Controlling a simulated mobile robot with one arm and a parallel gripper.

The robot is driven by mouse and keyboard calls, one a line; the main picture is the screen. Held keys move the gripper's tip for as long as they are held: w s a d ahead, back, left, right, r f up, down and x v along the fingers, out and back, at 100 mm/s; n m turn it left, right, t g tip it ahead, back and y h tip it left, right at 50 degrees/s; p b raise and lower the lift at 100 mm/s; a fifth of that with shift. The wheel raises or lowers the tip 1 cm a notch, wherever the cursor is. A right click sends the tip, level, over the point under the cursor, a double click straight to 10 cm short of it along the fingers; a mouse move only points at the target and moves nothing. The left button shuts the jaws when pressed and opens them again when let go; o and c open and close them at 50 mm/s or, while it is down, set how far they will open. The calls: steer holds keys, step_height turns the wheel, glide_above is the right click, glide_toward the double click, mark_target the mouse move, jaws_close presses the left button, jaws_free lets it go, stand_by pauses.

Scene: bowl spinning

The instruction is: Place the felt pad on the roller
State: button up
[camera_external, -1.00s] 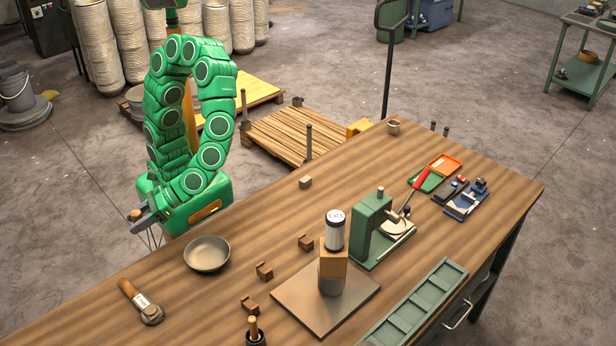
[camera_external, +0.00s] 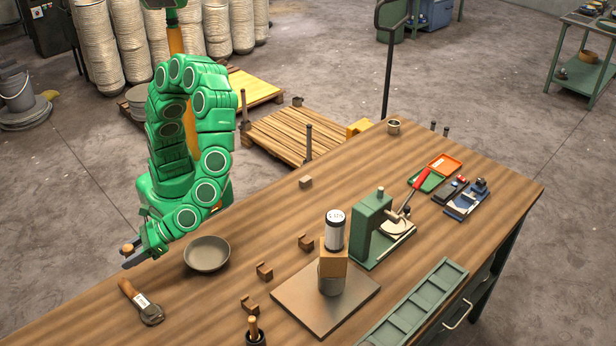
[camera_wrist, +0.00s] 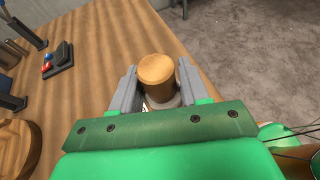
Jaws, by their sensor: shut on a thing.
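My gripper (camera_external: 130,256) is at the left, low beside the grey bowl and near the table's far-left edge. In the wrist view my gripper (camera_wrist: 157,88) has its two grey fingers shut on a wooden-topped piece (camera_wrist: 156,70). The piece is round, with a pale part below, and its lower end is hidden. Its tan top also shows in the external view (camera_external: 127,247). A tool with a brown handle and white label (camera_external: 141,301) lies on the table in front of the gripper. I cannot tell for sure which thing is the felt pad or the roller.
The grey bowl (camera_external: 207,253) stands right of my gripper. Small brown blocks (camera_external: 265,271) lie mid-table. A white-topped cylinder (camera_external: 335,232) stands on a wooden block over a metal plate (camera_external: 300,305). A green press (camera_external: 372,228) and a green tray (camera_external: 420,300) are further right.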

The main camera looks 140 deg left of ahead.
glide_above(139, 296)
steer(key=shift+s+f, duration=0.1)
steer(key=shift+f, duration=4.3)
steer(key=shift+f, duration=0.15)
steer(key=o, duration=1)
steer(key=shift+o, duration=0.2)
steer(key=v, duration=1.2)
